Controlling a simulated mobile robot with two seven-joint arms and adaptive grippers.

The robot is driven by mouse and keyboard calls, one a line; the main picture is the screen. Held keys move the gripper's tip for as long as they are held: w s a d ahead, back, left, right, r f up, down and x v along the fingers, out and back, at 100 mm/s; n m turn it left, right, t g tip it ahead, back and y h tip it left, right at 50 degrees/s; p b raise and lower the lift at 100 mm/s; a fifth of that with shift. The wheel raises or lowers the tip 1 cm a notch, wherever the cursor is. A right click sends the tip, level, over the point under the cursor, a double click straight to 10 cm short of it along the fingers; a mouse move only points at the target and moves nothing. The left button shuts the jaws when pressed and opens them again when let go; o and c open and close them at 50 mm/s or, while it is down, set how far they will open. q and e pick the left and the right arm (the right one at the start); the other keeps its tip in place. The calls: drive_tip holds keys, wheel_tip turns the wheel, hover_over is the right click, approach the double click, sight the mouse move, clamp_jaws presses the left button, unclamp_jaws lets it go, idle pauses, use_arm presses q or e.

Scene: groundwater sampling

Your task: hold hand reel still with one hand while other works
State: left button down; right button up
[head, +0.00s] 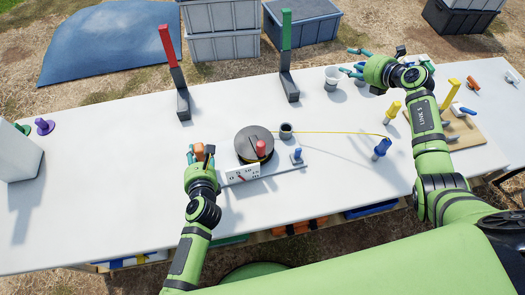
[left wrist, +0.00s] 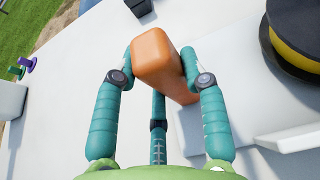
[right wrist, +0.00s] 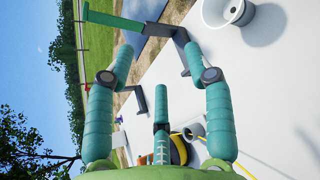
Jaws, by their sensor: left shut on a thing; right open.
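The hand reel has a dark round drum (head: 254,143) with a yellow edge and a red knob (head: 261,148). It lies on a grey base with a numbered white card (head: 243,173) at its front. My left gripper (head: 200,152) is at the reel's left side. Its fingers are shut on an orange block-like handle (left wrist: 155,55); the drum shows close by in the left wrist view (left wrist: 290,45). A yellow line (head: 335,132) runs from a grey ring (head: 286,130) right towards a blue-handled piece (head: 381,149). My right gripper (head: 358,61) is open and empty near the far table edge.
A white cup (head: 332,78) stands by my right gripper. Red (head: 167,46) and green (head: 287,30) uprights stand along the far edge. The table's left middle (head: 110,160) is clear.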

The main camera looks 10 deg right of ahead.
drive_tip(key=w+a+r+n+g+y, duration=0.1)
drive_tip(key=a+r+n+g+y, duration=0.15)
drive_tip(key=a, duration=1.05)
drive_tip(key=n+g+h, duration=0.2)
drive_tip(key=g+h, duration=0.4)
drive_tip(key=g, duration=0.4)
hover_over(261, 144)
drive_tip(key=shift+w+a+f+t, duration=0.15)
drive_tip(key=shift+w+f, duration=0.05)
drive_tip(key=shift+f, duration=0.45)
drive_tip(key=shift+w+a+f+t, duration=0.1)
drive_tip(key=shift+w+f, duration=0.05)
drive_tip(key=shift+f, duration=0.45)
drive_tip(key=shift+s+d+f, duration=0.25)
drive_tip(key=shift+s+f, duration=0.05)
drive_tip(key=shift+s, duration=0.05)
wheel_tip(261, 144, down, 10)
drive_tip(key=shift+r, duration=0.15)
clamp_jaws()
